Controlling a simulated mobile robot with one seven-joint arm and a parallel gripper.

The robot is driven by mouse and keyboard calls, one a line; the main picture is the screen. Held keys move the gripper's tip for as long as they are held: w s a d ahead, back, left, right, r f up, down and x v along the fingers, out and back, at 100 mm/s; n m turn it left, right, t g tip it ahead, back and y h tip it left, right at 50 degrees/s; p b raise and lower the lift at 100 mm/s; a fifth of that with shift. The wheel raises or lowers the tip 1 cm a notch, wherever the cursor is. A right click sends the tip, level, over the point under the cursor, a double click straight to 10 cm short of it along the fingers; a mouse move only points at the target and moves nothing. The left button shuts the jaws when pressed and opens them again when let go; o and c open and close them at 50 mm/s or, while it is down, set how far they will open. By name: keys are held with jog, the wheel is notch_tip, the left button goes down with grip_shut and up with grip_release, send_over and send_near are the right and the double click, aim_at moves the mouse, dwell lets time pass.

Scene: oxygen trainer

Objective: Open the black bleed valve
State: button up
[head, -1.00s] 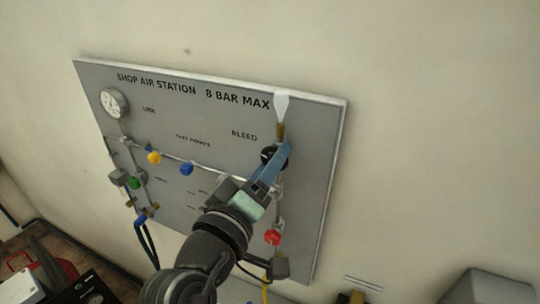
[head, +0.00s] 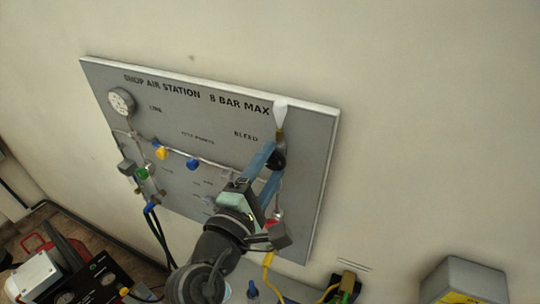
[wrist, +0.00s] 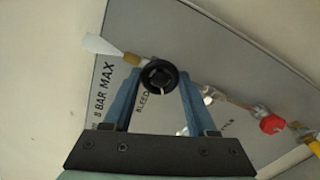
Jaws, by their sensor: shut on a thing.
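The black bleed valve (head: 276,158) is a round knob on the right part of the grey panel, beside the word BLEED. A brass fitting (head: 280,133) with a white cone (head: 280,115) stands above the knob. The knob's back is hidden.
The grey panel (head: 318,190) also carries a gauge (head: 121,101), a yellow knob (head: 161,152), a blue knob (head: 193,163) and a green knob (head: 142,173). A red knob (wrist: 272,124) sits on the pipe from the bleed knob. A grey box (head: 463,281) stands lower right.

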jog(key=n, duration=0.5)
jog(key=shift+r+n, duration=0.1)
jog(key=shift+n, duration=0.2)
jog(key=n, duration=0.5)
jog(key=shift+n, duration=0.4)
jog(key=o, duration=1.4)
jog(key=shift+c, duration=0.2)
jog(key=shift+a, duration=0.1)
